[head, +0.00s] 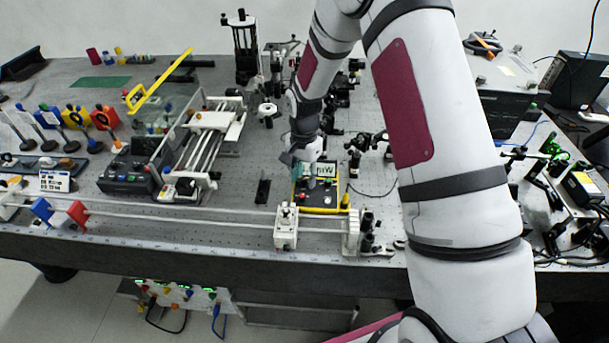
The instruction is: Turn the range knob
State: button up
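A black meter box with a yellow edge (322,210) lies on the bench near the middle of the head view. Its pale display marked "mW" (324,170) faces up toward me. Small round controls (327,198) show on its panel below the display. Which of them is the range knob is too small to tell. My gripper (296,160) points down at the upper left of the meter, by the display. Its fingers are small and dark here, and I cannot tell whether they are open or touch the meter. It hides the meter's upper left part.
A long rail with a white carriage (286,228) runs in front of the meter. A white-railed device (212,130) stands to the left, with a dark control box (130,176) beyond it. Optical posts (365,145) crowd the right. Bare bench (240,190) shows left of the meter.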

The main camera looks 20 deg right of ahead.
grip_shut()
jog(key=shift+n, duration=0.4)
jog(key=n+b, duration=0.1)
jog(key=n, duration=0.2)
jog(key=shift+w+n, duration=0.1)
jog(key=shift+n, duration=0.3)
jog(key=n, duration=0.3)
jog(key=shift+n, duration=0.3)
jog(key=n+b, duration=0.1)
jog(key=n, duration=1)
jog(key=shift+n+b, duration=0.3)
jog(key=shift+n, duration=0.1)
